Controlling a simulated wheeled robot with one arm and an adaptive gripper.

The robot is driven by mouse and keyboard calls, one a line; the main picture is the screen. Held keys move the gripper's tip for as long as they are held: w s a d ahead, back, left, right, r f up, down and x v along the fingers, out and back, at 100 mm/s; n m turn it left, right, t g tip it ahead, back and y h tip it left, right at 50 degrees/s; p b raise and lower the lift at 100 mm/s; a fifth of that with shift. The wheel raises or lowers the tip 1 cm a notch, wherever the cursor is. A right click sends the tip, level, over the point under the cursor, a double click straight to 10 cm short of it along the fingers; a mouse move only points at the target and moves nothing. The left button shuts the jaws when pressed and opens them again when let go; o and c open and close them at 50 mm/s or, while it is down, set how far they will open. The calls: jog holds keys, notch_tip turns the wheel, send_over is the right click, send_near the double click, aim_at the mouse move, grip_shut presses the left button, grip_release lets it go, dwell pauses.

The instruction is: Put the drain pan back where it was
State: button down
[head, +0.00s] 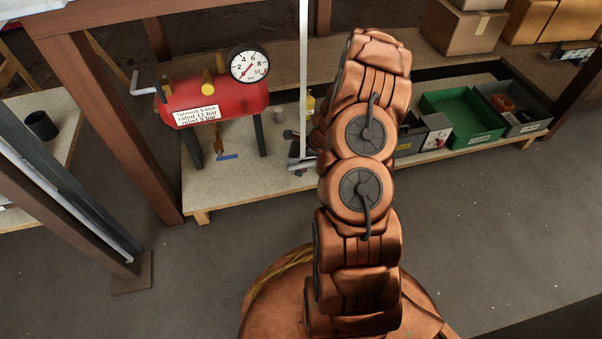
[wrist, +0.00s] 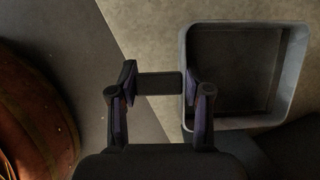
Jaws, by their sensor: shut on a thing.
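A grey, square, shallow pan with a rounded rim, which I take as the drain pan (wrist: 298,72), shows at the right of the wrist view. It looks empty and dark inside. My gripper (wrist: 158,83) is at its left side, with a dark flat bar filling the gap between the two fingers. The bar seems to be the pan's handle; the right finger hides where it meets the wall. In the head view my arm covers most of this spot, and only a little grey of my gripper (head: 302,161) shows left of the arm. Whether the pan touches the board cannot be told.
A red tank (head: 215,103) with a gauge (head: 248,65) stands on the low wooden board (head: 225,190), left of my arm. A green tray (head: 462,117) and a grey bin (head: 512,106) stand to the right. A white upright post (head: 303,70) rises behind my gripper. The foreground floor is clear.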

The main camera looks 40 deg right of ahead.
notch_tip(320, 180, down, 4)
jog(key=shift+r+b, duration=0.2)
jog(key=shift+b, duration=0.65)
jog(key=c, duration=0.5)
grip_release()
jog(key=shift+r, duration=0.15)
jog(key=p+v, duration=0.5)
jog(key=v, duration=0.6)
jog(key=shift+r, duration=0.4)
jog(key=shift+d, duration=0.1)
